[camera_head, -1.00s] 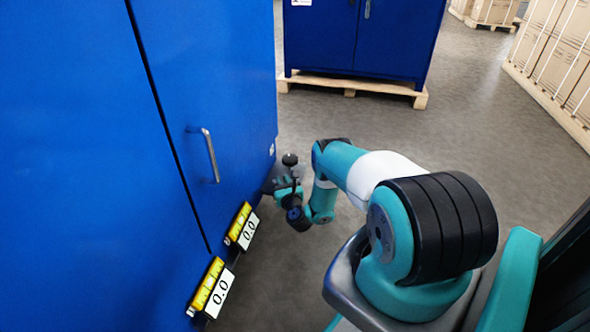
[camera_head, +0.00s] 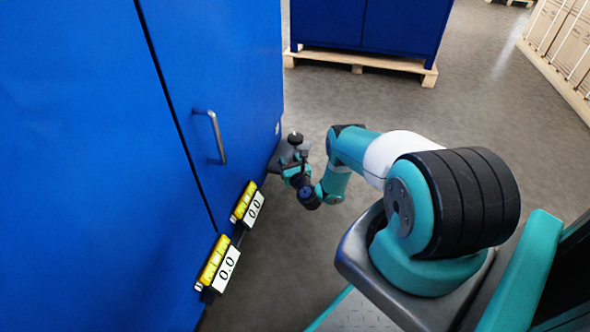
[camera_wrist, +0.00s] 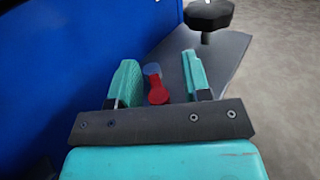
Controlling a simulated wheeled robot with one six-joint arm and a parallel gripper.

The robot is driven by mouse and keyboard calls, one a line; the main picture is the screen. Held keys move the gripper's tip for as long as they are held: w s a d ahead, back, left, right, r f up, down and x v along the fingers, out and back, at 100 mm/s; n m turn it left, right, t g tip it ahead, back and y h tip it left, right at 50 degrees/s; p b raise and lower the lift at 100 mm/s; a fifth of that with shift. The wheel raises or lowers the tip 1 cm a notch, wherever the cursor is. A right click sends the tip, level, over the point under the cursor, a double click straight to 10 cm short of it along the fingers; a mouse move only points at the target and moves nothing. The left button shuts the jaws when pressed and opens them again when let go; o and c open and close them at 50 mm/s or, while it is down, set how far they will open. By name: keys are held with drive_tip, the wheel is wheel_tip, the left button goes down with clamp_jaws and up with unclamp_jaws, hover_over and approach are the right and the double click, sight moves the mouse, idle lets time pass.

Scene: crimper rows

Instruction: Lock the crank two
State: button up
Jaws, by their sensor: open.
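In the wrist view a small red part with a blue end (camera_wrist: 156,88) lies between the teal fingers of my gripper (camera_wrist: 158,75). It looks like a crank or lever, but I cannot tell which crank it is. The fingers are open, with space on both sides of it, and do not appear to grip it. A black knob (camera_wrist: 208,14) stands beyond the right finger, above a dark grey plate (camera_wrist: 222,57). In the head view my gripper (camera_head: 291,168) is small beside the blue cabinet's lower edge, near the black knob (camera_head: 295,138). The red part is not discernible there.
The blue cabinet (camera_head: 95,130) with a metal handle (camera_head: 214,135) fills the left. Another blue cabinet stands on a wooden pallet (camera_head: 386,66) behind. Grey floor (camera_head: 460,110) is clear between.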

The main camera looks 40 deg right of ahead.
drive_tip(key=p+v, duration=1.2)
drive_tip(key=v, duration=0.5)
drive_tip(key=shift+a, duration=0.1)
drive_tip(key=shift+c, duration=0.2)
